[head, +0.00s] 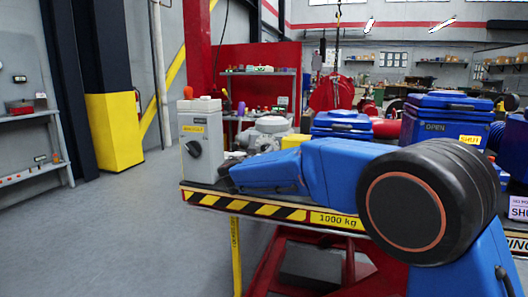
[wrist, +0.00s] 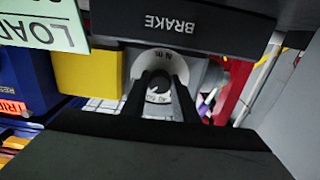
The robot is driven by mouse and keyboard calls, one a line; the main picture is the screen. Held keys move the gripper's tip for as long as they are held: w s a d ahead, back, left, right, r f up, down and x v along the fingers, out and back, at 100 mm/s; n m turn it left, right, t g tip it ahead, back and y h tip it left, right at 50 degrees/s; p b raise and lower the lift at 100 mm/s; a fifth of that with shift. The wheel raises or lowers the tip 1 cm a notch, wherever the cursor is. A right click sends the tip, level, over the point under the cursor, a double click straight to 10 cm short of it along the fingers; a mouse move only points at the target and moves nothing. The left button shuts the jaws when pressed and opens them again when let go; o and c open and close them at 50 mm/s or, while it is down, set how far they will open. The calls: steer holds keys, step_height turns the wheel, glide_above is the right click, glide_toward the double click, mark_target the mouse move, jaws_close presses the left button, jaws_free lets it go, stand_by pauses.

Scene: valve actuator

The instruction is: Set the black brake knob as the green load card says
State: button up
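In the wrist view a dark plate reading BRAKE (wrist: 170,22) appears upside down. Below it is a pale dial (wrist: 176,62) with small markings, one like "N m". My gripper (wrist: 157,76) reaches over the dial with its two black fingers. A gap shows between the fingers, with part of the dial in it. I cannot make out the black brake knob apart from the dark fingertips, nor whether they touch it. Part of the green load card (wrist: 42,25) shows upside down at upper left, reading LOAD; the rest is cut off. In the head view my arm hides the fingertips.
A grey box (head: 214,148) with a black knob and yellow label stands at the bench's left end. Behind my arm are a grey metal housing (head: 268,135) and blue cases (head: 440,124). The bench edge (head: 270,211) has hazard stripes. Open floor (head: 120,230) lies left.

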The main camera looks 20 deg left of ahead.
steer(key=shift+c, duration=1.3)
steer(key=n, duration=0.8)
steer(key=shift+n, duration=0.3)
steer(key=n, duration=0.9)
